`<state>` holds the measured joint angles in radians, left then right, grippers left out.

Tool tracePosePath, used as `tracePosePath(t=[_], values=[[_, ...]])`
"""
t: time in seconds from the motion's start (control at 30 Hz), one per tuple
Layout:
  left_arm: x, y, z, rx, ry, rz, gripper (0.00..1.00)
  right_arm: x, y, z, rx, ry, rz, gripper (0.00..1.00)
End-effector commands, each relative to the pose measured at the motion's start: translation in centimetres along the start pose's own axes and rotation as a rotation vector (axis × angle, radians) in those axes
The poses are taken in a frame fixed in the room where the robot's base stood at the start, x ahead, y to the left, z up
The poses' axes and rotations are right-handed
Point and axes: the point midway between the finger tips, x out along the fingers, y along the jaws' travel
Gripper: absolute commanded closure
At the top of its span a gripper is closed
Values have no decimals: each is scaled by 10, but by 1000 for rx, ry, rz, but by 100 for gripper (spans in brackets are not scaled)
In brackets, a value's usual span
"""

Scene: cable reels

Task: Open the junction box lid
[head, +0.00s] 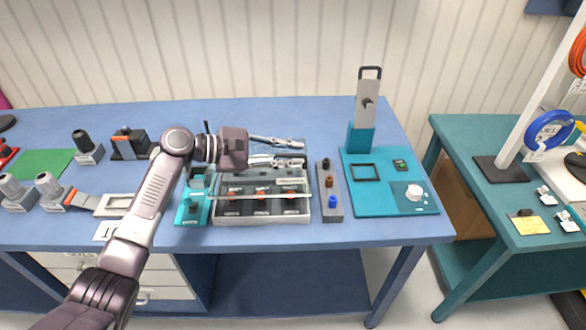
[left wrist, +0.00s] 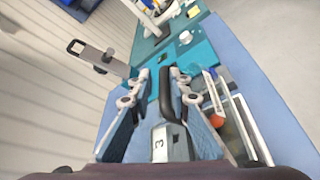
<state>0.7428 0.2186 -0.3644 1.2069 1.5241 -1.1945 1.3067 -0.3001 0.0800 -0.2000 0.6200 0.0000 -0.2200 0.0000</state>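A grey box (head: 220,214) with dark compartments and red-orange parts stands mid-table, a pale bar across it. I take it as the junction box; I cannot make out its lid clearly. My left gripper (head: 302,153) is over its back edge, pointing right, fingers apart. In the left wrist view the left gripper (left wrist: 159,74) has a black handle-like bar (left wrist: 167,98) between its fingers, with gaps beside it. A grey block marked 3 (left wrist: 160,145) is nearer the camera. Whether the bar belongs to the box is unclear. My right gripper is not in view.
Right of the box is a grey strip (head: 330,205) with coloured knobs. Beyond it is a teal panel (head: 375,203) with a dial and an upright grey plate (head: 367,112) with a black handle. A teal holder (head: 191,214) stands left. The blue table's front edge is clear.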

Motion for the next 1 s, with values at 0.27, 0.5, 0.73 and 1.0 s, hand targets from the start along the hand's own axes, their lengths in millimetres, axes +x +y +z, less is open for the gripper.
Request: tracePosePath(t=[0.27,0.5,0.73,1.0], values=[[2,-23,-6,91,1,39,83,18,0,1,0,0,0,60],[1,-24,-5,100,1,43,83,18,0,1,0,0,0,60],[-2,-24,-4,100,2,43,83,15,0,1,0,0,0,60],[-21,-24,-4,100,2,43,83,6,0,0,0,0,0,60]])
